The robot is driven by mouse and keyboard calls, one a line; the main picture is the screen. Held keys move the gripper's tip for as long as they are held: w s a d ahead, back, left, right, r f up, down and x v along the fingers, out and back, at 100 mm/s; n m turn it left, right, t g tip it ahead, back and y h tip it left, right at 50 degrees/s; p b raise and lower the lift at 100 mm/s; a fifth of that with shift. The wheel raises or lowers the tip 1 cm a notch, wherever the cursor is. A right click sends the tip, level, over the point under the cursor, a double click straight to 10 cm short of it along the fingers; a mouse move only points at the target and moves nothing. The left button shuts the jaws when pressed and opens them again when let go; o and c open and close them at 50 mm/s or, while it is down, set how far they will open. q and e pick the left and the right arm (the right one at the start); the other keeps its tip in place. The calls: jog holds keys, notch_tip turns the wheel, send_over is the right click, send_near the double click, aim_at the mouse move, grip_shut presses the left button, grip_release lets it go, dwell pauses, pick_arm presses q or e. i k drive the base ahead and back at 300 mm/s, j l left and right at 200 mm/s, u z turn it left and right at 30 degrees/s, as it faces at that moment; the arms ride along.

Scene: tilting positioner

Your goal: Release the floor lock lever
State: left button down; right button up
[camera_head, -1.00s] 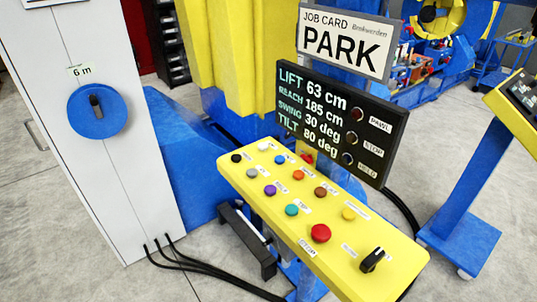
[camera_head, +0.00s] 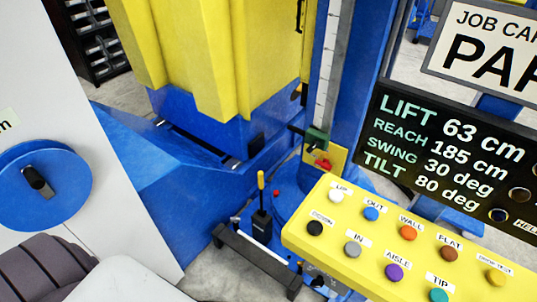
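A short upright lever with a yellow tip (camera_head: 261,181) stands on a black block (camera_head: 261,224) low down on the blue base, left of the control panel. It looks like the floor lock lever, though no label on it can be read. It appears close to upright. Nothing touches it. Part of my arm, grey and white, shows at the lower left, well short of the lever. No fingertips of either gripper are in view.
The yellow button panel (camera_head: 300,228) juts out right of the lever, under the black readout board (camera_head: 396,173). A dark bar (camera_head: 258,262) lies low in front of it. The white cabinet with a blue dial (camera_head: 75,190) stands left. A red knob (camera_head: 323,164) sits behind the panel.

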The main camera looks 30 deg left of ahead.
aim_at(261, 195)
jog(key=i+j+z, duration=0.15)
jog(key=j, duration=0.25)
jog(key=i+j+z, duration=0.2)
jog(key=j, duration=0.25)
jog(key=j+z, duration=0.15)
jog(key=j, duration=0.3)
jog(key=i+j+z, duration=0.2)
jog(key=j, duration=0.25)
